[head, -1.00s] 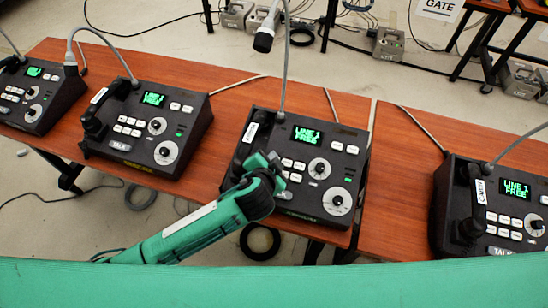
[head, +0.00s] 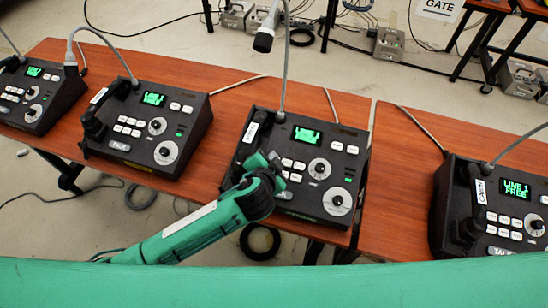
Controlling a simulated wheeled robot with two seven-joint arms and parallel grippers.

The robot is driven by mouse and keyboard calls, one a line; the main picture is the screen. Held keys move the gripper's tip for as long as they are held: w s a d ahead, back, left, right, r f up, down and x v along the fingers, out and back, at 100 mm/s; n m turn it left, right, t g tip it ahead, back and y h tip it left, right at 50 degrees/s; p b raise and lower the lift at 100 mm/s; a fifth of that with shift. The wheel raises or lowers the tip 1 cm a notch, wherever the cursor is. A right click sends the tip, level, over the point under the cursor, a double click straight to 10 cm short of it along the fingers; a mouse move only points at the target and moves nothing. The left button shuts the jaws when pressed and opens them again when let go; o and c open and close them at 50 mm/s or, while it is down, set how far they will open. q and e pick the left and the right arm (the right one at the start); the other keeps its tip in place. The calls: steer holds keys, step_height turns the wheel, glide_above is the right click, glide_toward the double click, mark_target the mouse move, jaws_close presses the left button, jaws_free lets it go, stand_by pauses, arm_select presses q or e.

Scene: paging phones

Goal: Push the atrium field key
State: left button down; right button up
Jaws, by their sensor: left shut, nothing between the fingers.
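The phone in front of my arm is a black desk unit (head: 345,150) with a green display (head: 306,136), pale keys, two round dials and a gooseneck microphone. Its handset lies along its left side, with a white label (head: 250,132) too small to read. My left gripper (head: 270,161) is shut and empty, over the key area of this phone. It hides some of the keys below the display, and I cannot tell whether it touches one. I cannot make out the word atrium or a field key. My right gripper is not in view.
Similar phones stand on the brown tables: one to the left (head: 187,125), one at the far left (head: 58,100) and one at the right (head: 450,190), its handset label reading CABIN. A gap separates the two tables. Gooseneck microphones rise above the phones.

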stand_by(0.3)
arm_select(q)
steer(key=shift+w+f, duration=0.1)
steer(key=shift+f, duration=0.4)
stand_by(0.4)
steer(key=shift+r+p, duration=0.55)
steer(key=shift+p, duration=0.05)
